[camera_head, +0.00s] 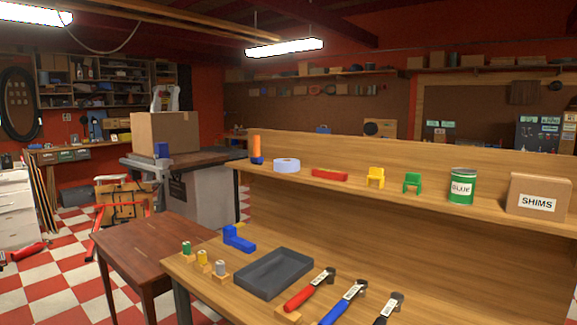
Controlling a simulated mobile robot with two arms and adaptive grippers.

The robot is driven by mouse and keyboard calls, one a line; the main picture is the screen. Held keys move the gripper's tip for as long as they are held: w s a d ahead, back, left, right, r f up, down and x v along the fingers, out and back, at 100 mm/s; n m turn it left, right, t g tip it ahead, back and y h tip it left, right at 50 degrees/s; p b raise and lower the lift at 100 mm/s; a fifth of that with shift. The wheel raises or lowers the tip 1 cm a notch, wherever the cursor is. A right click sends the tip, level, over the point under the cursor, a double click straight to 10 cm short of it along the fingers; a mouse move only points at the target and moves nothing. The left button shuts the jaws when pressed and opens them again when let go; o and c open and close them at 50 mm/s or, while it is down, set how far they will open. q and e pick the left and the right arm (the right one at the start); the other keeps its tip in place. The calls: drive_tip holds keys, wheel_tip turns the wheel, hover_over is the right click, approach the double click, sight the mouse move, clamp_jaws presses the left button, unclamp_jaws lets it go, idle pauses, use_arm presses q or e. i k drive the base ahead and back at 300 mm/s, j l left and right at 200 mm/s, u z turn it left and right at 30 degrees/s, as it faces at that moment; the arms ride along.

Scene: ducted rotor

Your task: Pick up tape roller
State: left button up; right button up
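No label marks any of these as the tape roller. Neither of my grippers shows in the head view.
The shelf also holds a yellow piece (375,177), green piece (412,183), glue can (461,187) and shims box (538,194). Below, the workbench carries a dark tray (273,274), a blue L-shaped tool (238,238), and several labelled tools. A brown table (150,245) stands left.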

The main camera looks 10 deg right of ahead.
sight(256, 160)
drive_tip(key=i+j+z, duration=0.15)
drive_tip(key=z, duration=0.5)
drive_tip(key=i+j+z, duration=0.15)
drive_tip(key=j, duration=0.2)
drive_tip(key=i+j+z, duration=0.15)
drive_tip(key=j, duration=0.2)
drive_tip(key=i+j+z, duration=0.2)
drive_tip(key=j, duration=0.2)
drive_tip(key=j+z, duration=0.15)
drive_tip(key=j, duration=0.25)
drive_tip(key=i+j+z, duration=0.15)
drive_tip(key=j, duration=0.25)
